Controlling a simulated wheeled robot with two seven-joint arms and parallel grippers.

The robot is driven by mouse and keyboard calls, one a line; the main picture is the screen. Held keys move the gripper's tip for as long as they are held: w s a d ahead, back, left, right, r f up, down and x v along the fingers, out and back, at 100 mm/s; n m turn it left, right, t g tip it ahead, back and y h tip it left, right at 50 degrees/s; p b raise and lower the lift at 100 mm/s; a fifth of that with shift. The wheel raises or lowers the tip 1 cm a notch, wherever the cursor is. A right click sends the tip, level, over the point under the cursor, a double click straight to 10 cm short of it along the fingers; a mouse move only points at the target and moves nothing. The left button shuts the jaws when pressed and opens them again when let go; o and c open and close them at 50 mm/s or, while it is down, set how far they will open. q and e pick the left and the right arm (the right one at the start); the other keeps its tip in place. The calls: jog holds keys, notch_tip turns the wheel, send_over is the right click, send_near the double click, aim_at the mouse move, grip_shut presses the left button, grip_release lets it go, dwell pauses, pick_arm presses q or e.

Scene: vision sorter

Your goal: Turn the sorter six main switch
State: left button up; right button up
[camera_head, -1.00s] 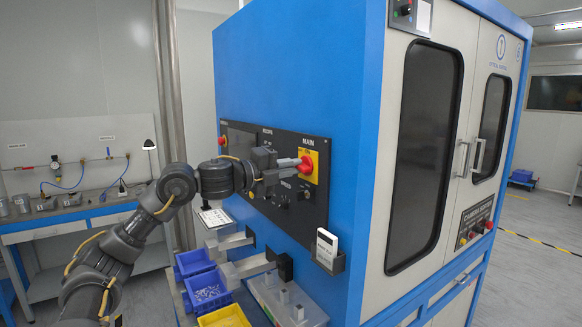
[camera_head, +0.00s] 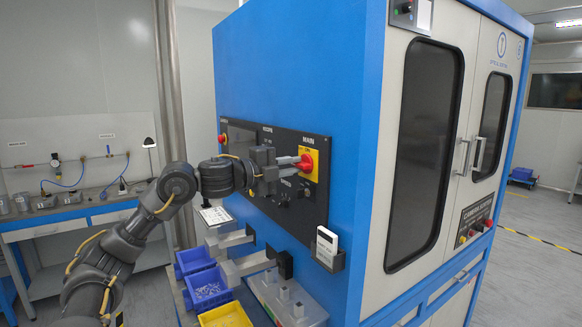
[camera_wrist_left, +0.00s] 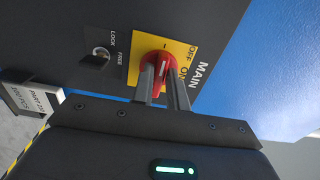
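The main switch is a red rotary knob (camera_head: 307,163) on a yellow plate (camera_head: 314,152) on the black panel of the blue cabinet. In the left wrist view the knob (camera_wrist_left: 160,72) shows a white mark, with OFF and ON printed to its right. My left gripper (camera_head: 296,166) is at the knob, one finger on each side of its raised handle. Both fingertips (camera_wrist_left: 162,88) overlap the knob in the left wrist view. The fingers look closed on the handle, though the contact faces are hidden. My right gripper is not seen.
A key lock (camera_wrist_left: 99,54) sits beside the switch. Below the panel are blue bins, a yellow bin (camera_head: 226,316) and a clear box (camera_head: 309,309). A white device (camera_head: 327,243) sits on the cabinet side. A workbench (camera_head: 70,222) stands at the left.

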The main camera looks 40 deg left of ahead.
pick_arm(q)
jog(key=o, duration=0.3)
jog(key=shift+o, duration=0.2)
jog(key=shift+s+a+f+b, duration=0.15)
jog(key=shift+s+b, duration=0.15)
jog(key=shift+b, duration=0.05)
jog(key=b+v, duration=0.9)
jog(key=v, duration=0.1)
jog(key=shift+s, duration=0.1)
